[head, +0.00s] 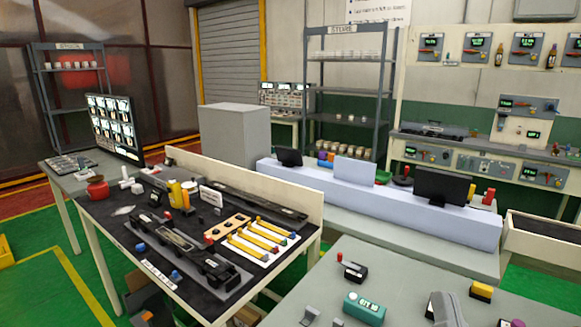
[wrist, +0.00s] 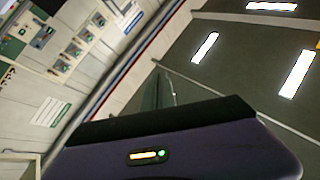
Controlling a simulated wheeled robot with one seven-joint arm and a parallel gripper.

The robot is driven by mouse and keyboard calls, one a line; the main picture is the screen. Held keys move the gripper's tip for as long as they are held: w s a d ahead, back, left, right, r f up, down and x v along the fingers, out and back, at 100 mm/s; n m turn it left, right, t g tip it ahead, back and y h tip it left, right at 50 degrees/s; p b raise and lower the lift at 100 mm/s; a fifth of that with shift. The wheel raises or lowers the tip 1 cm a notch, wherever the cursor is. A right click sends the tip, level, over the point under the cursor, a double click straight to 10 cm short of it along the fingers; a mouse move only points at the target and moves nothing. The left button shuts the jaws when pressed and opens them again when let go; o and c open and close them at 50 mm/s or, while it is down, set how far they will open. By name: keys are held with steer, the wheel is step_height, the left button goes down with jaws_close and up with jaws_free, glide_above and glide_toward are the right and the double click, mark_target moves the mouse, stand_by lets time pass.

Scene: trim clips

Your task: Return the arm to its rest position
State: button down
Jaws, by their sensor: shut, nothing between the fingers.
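My gripper (wrist: 165,88) shows in the wrist view, its narrow fingers together above the dark purple housing with a small lit display. Nothing shows between the fingers. The wrist view looks up at a tilt towards the wall and ceiling, so the gripper is clear of any table there. I cannot make out the gripper in the head view.
A dark-topped workbench (head: 135,239) holds a black trim rail, yellow strips and small parts. A grey table (head: 385,260) with a teal device (head: 364,308) is at lower right. A long pale block (head: 375,205) stands behind. Ceiling lights (wrist: 297,74) show in the wrist view.

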steer(key=s+d+f+n+g+y, duration=0.1)
steer(key=s+f+n+g, duration=0.4)
steer(key=s+f, duration=1.8)
steer(key=s+g+y, duration=0.1)
steer(key=s+g, duration=0.2)
steer(key=shift+d+f+g, duration=0.25)
steer(key=shift+d+g, duration=0.05)
steer(key=shift+g, duration=0.1)
